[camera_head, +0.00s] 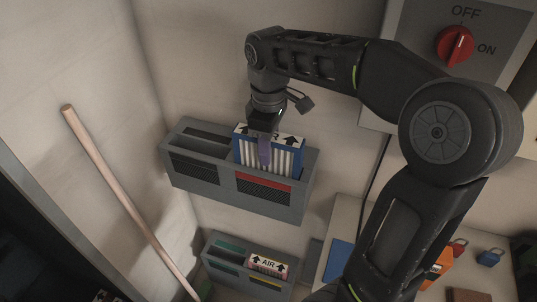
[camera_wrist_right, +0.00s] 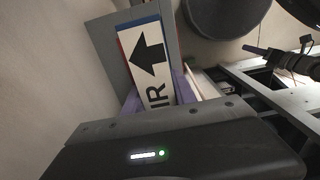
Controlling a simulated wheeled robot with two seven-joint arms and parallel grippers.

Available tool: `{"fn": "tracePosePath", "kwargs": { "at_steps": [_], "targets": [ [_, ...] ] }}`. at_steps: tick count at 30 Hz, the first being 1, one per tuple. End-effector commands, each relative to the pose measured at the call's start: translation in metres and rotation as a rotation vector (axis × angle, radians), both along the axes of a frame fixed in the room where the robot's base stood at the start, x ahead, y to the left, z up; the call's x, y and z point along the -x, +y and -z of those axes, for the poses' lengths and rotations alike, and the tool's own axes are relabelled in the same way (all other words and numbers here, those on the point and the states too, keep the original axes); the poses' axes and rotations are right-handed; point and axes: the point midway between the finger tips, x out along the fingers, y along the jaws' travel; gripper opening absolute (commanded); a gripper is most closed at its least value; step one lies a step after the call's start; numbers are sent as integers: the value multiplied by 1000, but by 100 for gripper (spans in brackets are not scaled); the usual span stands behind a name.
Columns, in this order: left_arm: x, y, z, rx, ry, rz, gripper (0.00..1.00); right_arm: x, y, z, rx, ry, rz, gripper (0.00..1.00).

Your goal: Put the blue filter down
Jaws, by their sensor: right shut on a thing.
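The blue filter (camera_head: 284,160) has a blue frame, white pleats and a white label with black arrows. It stands upright at the right compartment of the upper grey wall holder (camera_head: 204,180), its lower part hidden behind the holder's front. I cannot tell whether it rests on the bottom. My right gripper (camera_head: 265,151) comes from above and is shut on the filter's top middle, with a purple finger over the pleats. In the right wrist view the filter's label (camera_wrist_right: 149,62) shows an arrow, with purple fingers beside it.
The upper holder's left compartment (camera_head: 205,143) looks empty. A lower grey holder (camera_head: 222,272) has another filter labelled AIR (camera_head: 268,264) on its right. A wooden pole (camera_head: 130,205) leans at the left. A red OFF/ON switch (camera_head: 455,46) and a bench with padlocks (camera_head: 490,257) are at the right.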

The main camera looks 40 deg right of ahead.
Motion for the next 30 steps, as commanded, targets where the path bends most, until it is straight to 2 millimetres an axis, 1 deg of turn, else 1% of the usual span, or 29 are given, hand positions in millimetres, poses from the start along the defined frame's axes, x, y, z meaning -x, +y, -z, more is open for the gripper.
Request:
{"fn": "tracePosePath", "kwargs": {
  "at_steps": [1,3,5,13,17,18,26,30],
  "targets": [
    [0,0,0,0,0,0,58,1,0,9,0,4,0,0],
    [0,0,0,0,0,0,58,0,0,18,0,4,0,0],
    [0,0,0,0,0,0,58,0,0,23,1,1,0,0],
    [0,0,0,0,0,0,58,0,0,24,1,-1,0,0],
    [0,0,3,0,0,0,58,0,0,28,0,0,0,0],
    [0,0,3,0,0,0,58,0,0,29,0,0,0,33],
    [0,0,2,0,0,0,58,0,0,28,0,1,0,54],
    [0,0,2,0,0,0,58,0,0,28,0,1,0,54]
  ]
}}
